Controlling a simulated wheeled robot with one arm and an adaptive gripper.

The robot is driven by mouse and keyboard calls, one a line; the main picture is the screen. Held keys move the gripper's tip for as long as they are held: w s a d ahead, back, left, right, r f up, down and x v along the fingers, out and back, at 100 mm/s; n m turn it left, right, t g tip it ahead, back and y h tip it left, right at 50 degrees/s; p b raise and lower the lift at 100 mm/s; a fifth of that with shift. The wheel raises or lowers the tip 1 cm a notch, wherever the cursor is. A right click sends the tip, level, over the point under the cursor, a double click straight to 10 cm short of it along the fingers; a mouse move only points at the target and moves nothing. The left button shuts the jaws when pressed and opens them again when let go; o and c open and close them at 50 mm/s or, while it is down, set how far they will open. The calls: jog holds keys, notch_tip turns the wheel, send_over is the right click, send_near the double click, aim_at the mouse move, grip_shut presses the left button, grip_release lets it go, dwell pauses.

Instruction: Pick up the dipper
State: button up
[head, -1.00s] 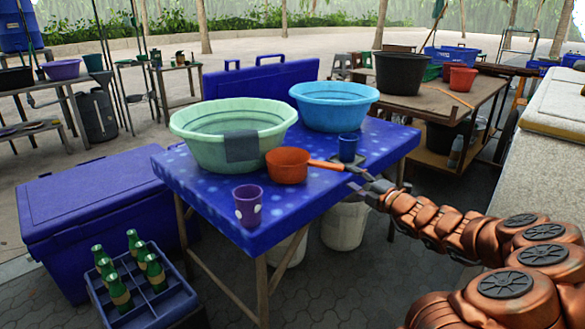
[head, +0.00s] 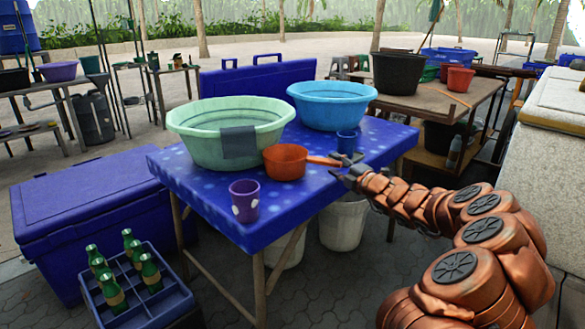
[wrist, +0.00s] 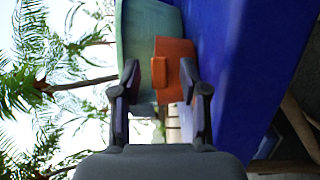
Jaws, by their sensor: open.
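The dipper (head: 285,163) is an orange round pot with a straight handle pointing right. It sits on the blue table (head: 215,205), in front of the green basin. My gripper (head: 342,170) is at the handle's right end, open and empty. In the wrist view the orange dipper (wrist: 175,50) shows between and beyond the two open fingers of my gripper (wrist: 160,80). That view is turned sideways. I cannot tell whether a finger touches the handle.
A green basin (head: 205,150) with a dark cloth (head: 238,142) stands behind the dipper, a light blue basin (head: 332,108) behind it to the right. A purple cup (head: 244,205) stands in front.

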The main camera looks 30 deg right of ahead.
jog(key=shift+c, duration=0.4)
grip_shut()
